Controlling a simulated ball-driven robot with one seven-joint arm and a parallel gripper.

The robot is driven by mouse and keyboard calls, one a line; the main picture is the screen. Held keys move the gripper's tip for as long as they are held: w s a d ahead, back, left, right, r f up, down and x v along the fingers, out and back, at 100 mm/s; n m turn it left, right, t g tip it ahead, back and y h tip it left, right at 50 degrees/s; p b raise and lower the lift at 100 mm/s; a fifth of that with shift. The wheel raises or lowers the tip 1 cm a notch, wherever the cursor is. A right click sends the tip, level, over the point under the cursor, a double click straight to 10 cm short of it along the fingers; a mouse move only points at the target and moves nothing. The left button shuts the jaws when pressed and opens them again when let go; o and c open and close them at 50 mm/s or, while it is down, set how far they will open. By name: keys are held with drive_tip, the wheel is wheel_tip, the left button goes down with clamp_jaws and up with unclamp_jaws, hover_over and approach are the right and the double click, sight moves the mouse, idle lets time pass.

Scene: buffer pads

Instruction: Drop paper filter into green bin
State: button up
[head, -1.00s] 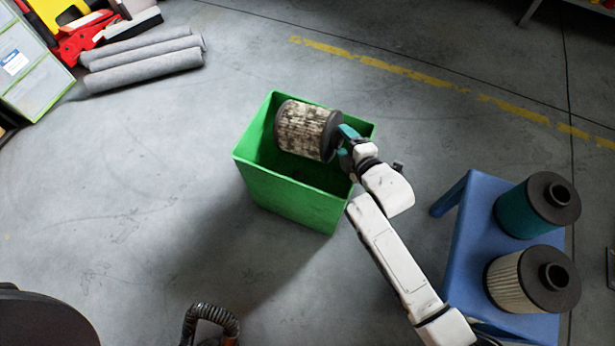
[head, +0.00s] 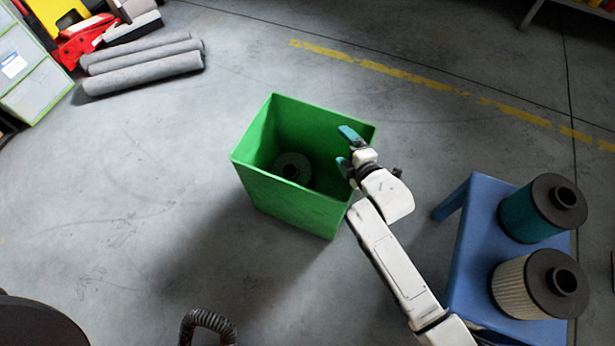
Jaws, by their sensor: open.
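The green bin (head: 292,202) stands on the floor in the middle of the head view, its open top facing up. A dark round filter end with a hole in it (head: 293,168) shows in shadow at the bottom of the bin; its sides are hardly visible. My gripper (head: 346,147) is open and empty, with teal fingertips over the right side of the bin's opening. A cream pleated filter with black ends (head: 511,290) stands on the blue stool. A teal filter with black ends (head: 523,222) stands behind it.
The blue stool (head: 466,262) is at the right, close to my arm. Grey rolls (head: 145,70) and red equipment lie at the upper left. A dark ribbed hose (head: 209,320) is at the bottom. The floor around the bin is mostly clear.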

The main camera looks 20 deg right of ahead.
drive_tip(key=shift+s+f, duration=0.15)
drive_tip(key=shift+s, duration=0.05)
drive_tip(key=p+v, duration=0.3)
drive_tip(key=v, duration=0.7)
drive_tip(key=shift+s+r, duration=0.2)
drive_tip(key=shift+r, duration=0.15)
